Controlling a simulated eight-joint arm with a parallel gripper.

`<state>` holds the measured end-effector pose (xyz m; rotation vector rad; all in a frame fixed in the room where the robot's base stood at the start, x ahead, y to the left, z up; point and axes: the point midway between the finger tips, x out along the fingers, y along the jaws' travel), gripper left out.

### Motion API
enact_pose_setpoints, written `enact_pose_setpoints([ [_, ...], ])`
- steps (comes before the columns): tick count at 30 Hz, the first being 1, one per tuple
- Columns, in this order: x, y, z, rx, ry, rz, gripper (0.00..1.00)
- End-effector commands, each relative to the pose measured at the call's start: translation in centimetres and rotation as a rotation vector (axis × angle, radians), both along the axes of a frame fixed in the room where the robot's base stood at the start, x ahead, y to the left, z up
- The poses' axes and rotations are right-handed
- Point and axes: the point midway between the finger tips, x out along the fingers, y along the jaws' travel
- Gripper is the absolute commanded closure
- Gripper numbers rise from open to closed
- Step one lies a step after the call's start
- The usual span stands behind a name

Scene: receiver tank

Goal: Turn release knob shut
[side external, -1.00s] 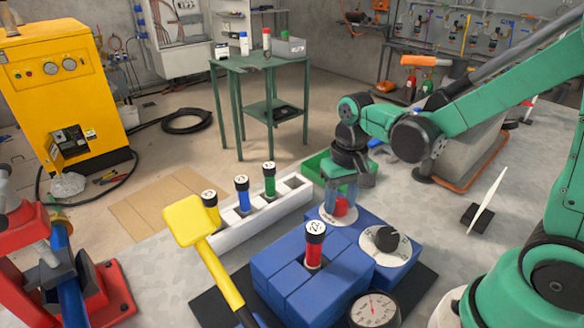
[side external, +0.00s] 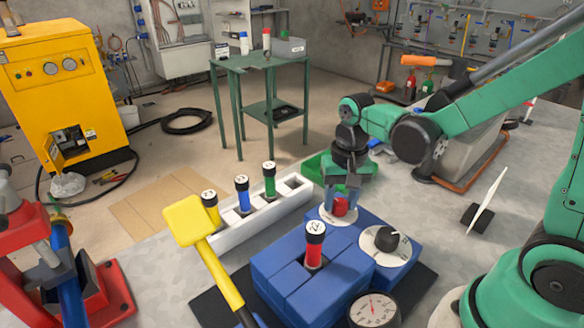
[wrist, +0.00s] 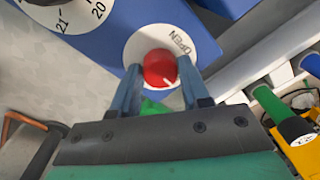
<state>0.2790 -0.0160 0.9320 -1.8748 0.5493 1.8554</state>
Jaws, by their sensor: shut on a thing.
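The red release knob (side external: 340,206) sits on a round white dial plate (side external: 326,215) on the blue block (side external: 310,275). In the wrist view the knob (wrist: 160,68) lies between the two blue-grey fingers of my gripper (wrist: 157,84), on the white plate marked OPEN (wrist: 180,42). My gripper (side external: 341,200) points down from above and is shut on the knob. The fingers hide part of the knob's sides.
A black knob (side external: 386,238) on a numbered dial and a pressure gauge (side external: 374,308) are nearby. A red cartridge (side external: 314,250) stands in the block. A white rack (side external: 255,217) holds several coloured cartridges. A yellow paddle (side external: 190,220) stands in front.

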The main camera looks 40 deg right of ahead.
Motion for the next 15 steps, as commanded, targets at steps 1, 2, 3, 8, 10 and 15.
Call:
enact_pose_setpoints([
  [1, 0.01, -0.02, 0.01, 0.0, 0.0, -0.002, 1.0],
  [2, 0.01, -0.02, 0.01, 0.0, 0.0, -0.001, 1.0],
  [3, 0.02, -0.01, 0.0, 0.0, 0.0, -0.001, 0.48],
  [8, 0.01, -0.01, 0.0, 0.0, 0.0, -0.001, 0.28],
  [10, 0.01, -0.01, 0.0, 0.0, 0.0, 0.0, 0.28],
  [15, 0.01, -0.01, 0.11, 0.0, 0.0, 0.0, 0.28],
])
